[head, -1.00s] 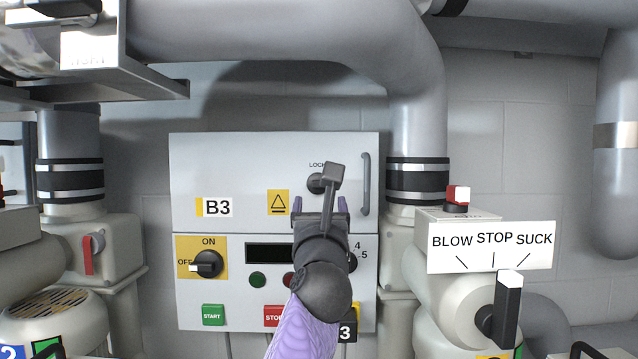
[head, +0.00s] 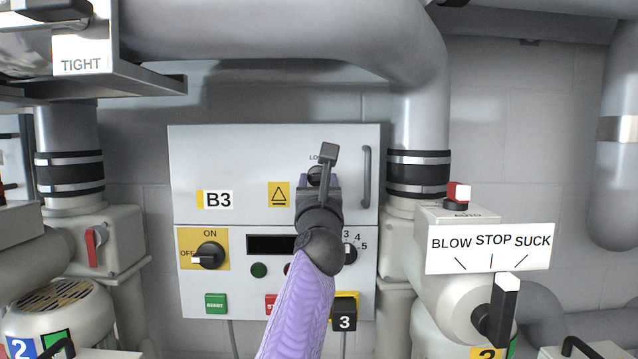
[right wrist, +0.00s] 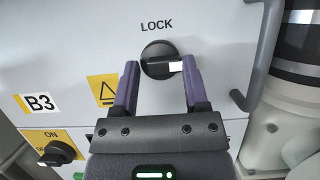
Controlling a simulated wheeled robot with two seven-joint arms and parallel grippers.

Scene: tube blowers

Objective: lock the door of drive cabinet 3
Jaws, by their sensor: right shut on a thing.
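The pale grey drive cabinet (head: 240,150), labelled B3 with a small 3 plate below, is on the wall ahead with its upper door closed. The black LOCK knob (head: 314,172) sits on the door's upper right, partly hidden by my right gripper (head: 320,182) in the head view. In the right wrist view, the knob (right wrist: 157,58) is between the two purple fingers of my right gripper (right wrist: 161,80), which is shut on it. The knob's white mark points right in that view. My left gripper is not in view.
A vertical door handle (head: 366,177) stands right of the knob. Below are the ON/OFF switch (head: 208,255) and green START button (head: 216,303). A blower selector lever (head: 503,310) stands at the lower right, beside a thick pipe (head: 420,110).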

